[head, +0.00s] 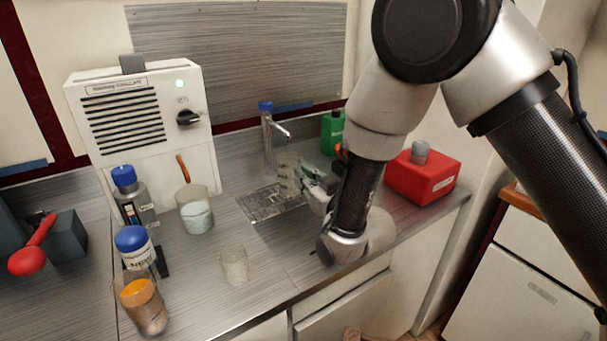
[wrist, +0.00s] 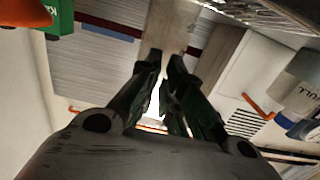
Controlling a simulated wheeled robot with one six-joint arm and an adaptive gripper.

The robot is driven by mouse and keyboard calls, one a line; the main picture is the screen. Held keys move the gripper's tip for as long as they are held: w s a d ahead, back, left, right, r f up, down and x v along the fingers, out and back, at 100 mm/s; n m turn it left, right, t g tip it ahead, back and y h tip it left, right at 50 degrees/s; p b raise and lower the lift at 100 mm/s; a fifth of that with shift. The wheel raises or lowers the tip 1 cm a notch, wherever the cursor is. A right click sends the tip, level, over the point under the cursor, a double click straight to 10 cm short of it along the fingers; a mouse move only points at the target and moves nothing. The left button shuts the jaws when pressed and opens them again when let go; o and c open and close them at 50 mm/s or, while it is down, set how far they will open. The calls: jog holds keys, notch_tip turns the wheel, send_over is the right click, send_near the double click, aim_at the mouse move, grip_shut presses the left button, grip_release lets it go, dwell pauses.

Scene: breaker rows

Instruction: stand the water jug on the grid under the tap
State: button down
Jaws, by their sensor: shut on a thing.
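The water jug (head: 288,174) is a pale, clear-walled vessel. It is upright at the back right part of the metal grid (head: 262,208), just in front of the tap (head: 268,140). I cannot tell whether its base touches the grid. My gripper (head: 307,184) reaches in from the right and is shut on the jug's side. In the wrist view my gripper's fingers (wrist: 168,62) close on a pale part of the jug (wrist: 165,25). A corner of the grid (wrist: 265,12) shows at the top right there. The jug's right side is hidden by my gripper.
A red canister (head: 422,176) and a green bottle (head: 332,130) stand right of the tap. A clear cup (head: 234,265) stands in front of the grid, and a beaker (head: 197,212) is to its left. Several jars and a white machine (head: 150,130) occupy the left.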

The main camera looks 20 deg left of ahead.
jog(key=shift+f, duration=0.1)
jog(key=c, duration=1.6)
grip_release()
jog(key=shift+o, duration=0.2)
jog(key=v, duration=1.2)
jog(key=shift+d, duration=0.1)
